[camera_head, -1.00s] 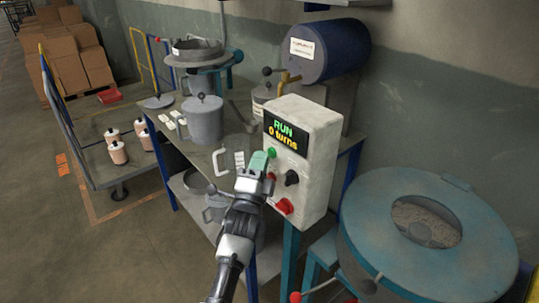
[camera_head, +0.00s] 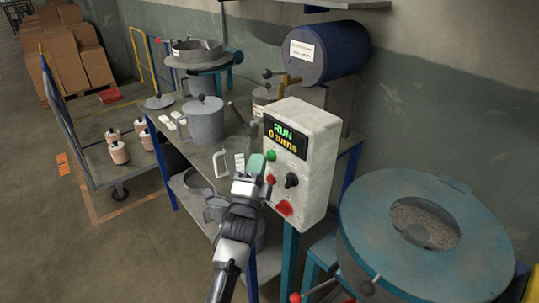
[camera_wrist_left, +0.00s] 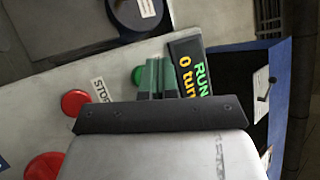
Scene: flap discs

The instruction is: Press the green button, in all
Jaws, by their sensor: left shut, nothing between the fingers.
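A white control box (camera_head: 302,160) stands at the bench's front corner. Its display (camera_head: 286,135) reads RUN, 0 turns. The green button (camera_head: 271,156) sits below the display, with a small red button (camera_head: 270,179), a black knob (camera_head: 291,180) and a larger red knob (camera_head: 285,208) lower down. My left gripper (camera_head: 257,163) is shut and empty, just left of the green button in the head view. In the left wrist view the green button (camera_wrist_left: 138,75) shows beside the green fingertips (camera_wrist_left: 157,75); I cannot tell whether they touch it. My right gripper is not in view.
A blue drum (camera_head: 325,52) stands behind the box. A grey lidded pot (camera_head: 204,120) is on the bench to the left. A large teal round vessel (camera_head: 385,215) stands at the right. A cart (camera_head: 90,130) with several capped containers is at the left.

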